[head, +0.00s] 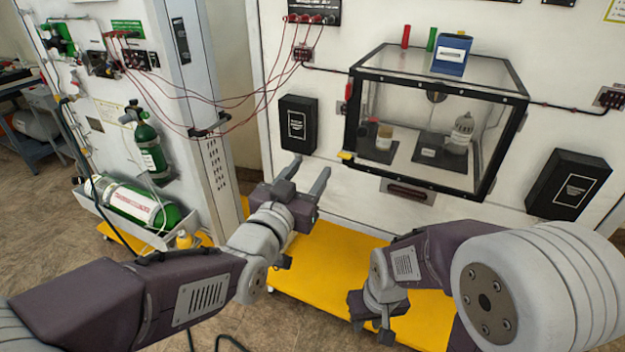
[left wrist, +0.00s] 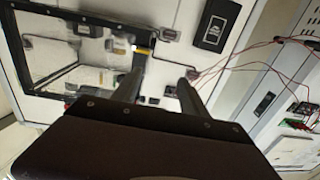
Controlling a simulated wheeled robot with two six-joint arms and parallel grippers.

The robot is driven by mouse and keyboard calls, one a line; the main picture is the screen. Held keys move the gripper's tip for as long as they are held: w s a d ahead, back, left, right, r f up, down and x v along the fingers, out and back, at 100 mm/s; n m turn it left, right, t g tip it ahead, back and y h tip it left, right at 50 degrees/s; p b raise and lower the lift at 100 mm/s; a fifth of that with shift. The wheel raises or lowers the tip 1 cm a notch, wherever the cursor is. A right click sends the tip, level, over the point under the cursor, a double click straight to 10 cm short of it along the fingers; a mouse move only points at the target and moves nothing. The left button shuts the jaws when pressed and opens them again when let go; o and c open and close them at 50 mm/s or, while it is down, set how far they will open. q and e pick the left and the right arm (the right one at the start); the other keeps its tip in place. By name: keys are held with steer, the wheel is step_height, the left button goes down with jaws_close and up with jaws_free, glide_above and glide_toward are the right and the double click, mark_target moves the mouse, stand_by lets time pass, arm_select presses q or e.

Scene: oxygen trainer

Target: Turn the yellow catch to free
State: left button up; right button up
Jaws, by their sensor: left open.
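The small yellow catch (head: 346,155) sits at the lower left corner of the clear black-framed box (head: 440,175) on the white wall panel. The catch also shows in the left wrist view (left wrist: 145,51), beyond the fingertips. My left gripper (head: 311,165) is open and empty, to the left of the catch and a little below it in the head view. Its two fingers show apart in the left wrist view (left wrist: 160,75), not touching the catch. My right gripper (head: 371,312) hangs low over the yellow base, far below the box, and its jaw opening is unclear.
A black wall box (head: 298,125) is left of the clear box, and another (head: 567,184) is at right. A blue box (head: 452,54) stands on top. Red cables (head: 230,100) hang at left, near green cylinders (head: 135,203). A yellow platform (head: 325,262) lies below.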

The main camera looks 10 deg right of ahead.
mark_target(343, 157)
arm_select(q)
steer(key=shift+m+h, duration=0.3)
steer(key=shift+h, duration=0.1)
steer(key=w+d, duration=0.1)
steer(key=d, duration=0.1)
steer(key=w+d+f, duration=0.1)
steer(key=w+d, duration=0.1)
steer(key=d, duration=0.1)
steer(key=w+d+p, duration=0.1)
steer(key=w+d, duration=0.1)
steer(key=shift+d+f, duration=0.25)
steer(key=shift+d, duration=0.1)
steer(key=shift+w+d, duration=0.2)
steer(key=shift+w, duration=0.2)
jaws_close()
arm_select(e)
steer(key=shift+d+f, duration=0.1)
steer(key=shift+d, duration=0.3)
